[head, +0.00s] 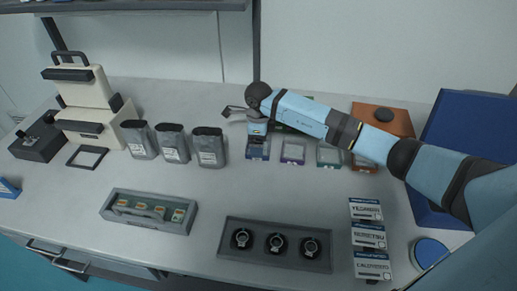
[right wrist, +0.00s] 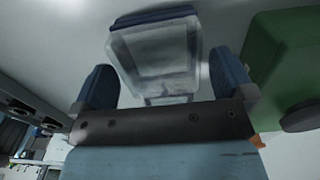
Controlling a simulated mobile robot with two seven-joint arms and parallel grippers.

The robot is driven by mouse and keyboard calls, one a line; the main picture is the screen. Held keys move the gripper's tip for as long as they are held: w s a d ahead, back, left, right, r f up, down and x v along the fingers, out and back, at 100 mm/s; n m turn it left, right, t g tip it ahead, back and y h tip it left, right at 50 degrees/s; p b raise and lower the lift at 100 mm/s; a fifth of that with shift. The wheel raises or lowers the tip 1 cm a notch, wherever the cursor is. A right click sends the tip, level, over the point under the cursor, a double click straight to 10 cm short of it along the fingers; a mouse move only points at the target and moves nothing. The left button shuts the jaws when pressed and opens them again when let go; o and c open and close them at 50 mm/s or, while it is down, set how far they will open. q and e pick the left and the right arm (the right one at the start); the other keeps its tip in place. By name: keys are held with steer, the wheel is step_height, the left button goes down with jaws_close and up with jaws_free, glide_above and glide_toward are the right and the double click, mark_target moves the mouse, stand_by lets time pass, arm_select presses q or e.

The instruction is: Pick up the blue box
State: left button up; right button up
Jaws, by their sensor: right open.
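A small clear box with a blue rim (head: 258,153) stands at the left end of a row of small boxes on the table. My right gripper (head: 257,136) is directly above it, pointing down. In the right wrist view the clear, blue-rimmed box (right wrist: 155,65) lies between the two spread blue fingers of my right gripper (right wrist: 163,80), with a visible gap on each side. The gripper is open and holds nothing. A large blue box (head: 468,125) stands at the right, partly behind my right arm. My left gripper is not in view.
Purple (head: 293,153), teal (head: 329,156) and brown small boxes continue the row rightward. A green box (right wrist: 285,60) is close beside the right finger in the wrist view. Grey pouches (head: 208,147) stand to the left. Two grey trays (head: 228,250) lie in front, with bare table between.

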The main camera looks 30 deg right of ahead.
step_height(320, 180, down, 3)
steer(key=shift+r, duration=0.1)
steer(key=c, duration=0.8)
steer(key=shift+r, duration=0.1)
